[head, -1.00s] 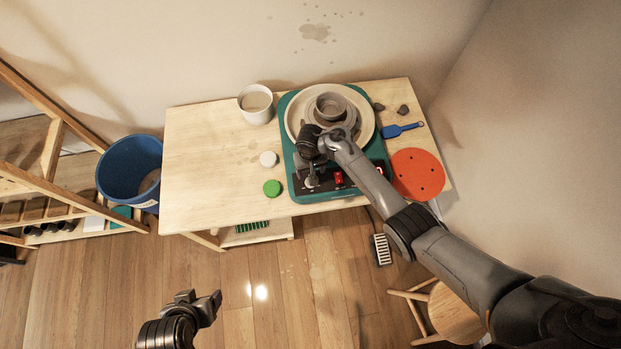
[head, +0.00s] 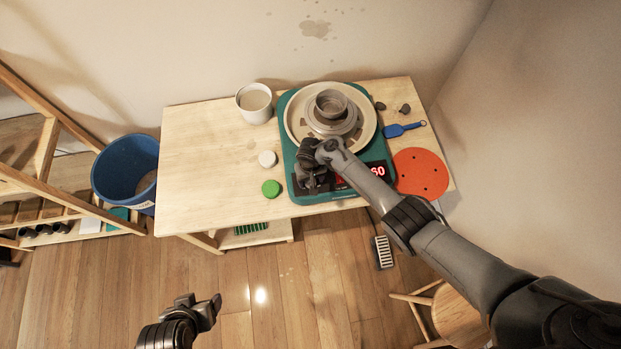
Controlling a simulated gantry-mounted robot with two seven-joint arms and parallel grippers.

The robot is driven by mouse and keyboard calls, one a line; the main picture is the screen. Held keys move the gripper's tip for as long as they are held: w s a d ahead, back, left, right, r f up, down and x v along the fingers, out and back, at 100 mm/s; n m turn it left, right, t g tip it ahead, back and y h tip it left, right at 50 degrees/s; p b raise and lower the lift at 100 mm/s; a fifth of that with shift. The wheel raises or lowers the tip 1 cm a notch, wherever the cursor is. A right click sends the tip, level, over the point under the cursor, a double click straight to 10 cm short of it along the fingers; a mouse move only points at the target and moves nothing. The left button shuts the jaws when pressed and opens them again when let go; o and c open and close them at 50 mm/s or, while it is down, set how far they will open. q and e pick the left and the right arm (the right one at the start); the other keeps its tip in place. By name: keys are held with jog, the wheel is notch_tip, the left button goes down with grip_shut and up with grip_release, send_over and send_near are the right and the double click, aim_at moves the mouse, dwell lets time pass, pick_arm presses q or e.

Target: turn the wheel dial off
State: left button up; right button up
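The pottery wheel (head: 290,148) is a teal-framed unit on the table, with a round cream wheel head (head: 368,125) carrying a grey clay pot (head: 331,103). My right gripper (head: 309,184) is down at the left part of this panel. The dial is hidden or cannot be told apart from the dark gripper, nor can I tell whether the fingers touch it. My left gripper (head: 205,301) is open and empty above the floor, away from the table.
On the table (head: 205,150) are a pale cup (head: 254,104), a white round piece (head: 267,159), a green disc (head: 271,188), a blue tool (head: 403,129) and an orange disc (head: 421,173). A blue bucket (head: 125,172) stands left. The table's left half is mostly clear.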

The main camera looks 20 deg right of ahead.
jog(key=c, duration=0.9)
jog(key=shift+n, duration=1.1)
jog(key=n, duration=0.2)
jog(key=shift+n+p, duration=0.35)
jog(key=shift+n, duration=0.05)
jog(key=n, duration=0.3)
jog(key=shift+n, duration=1.7)
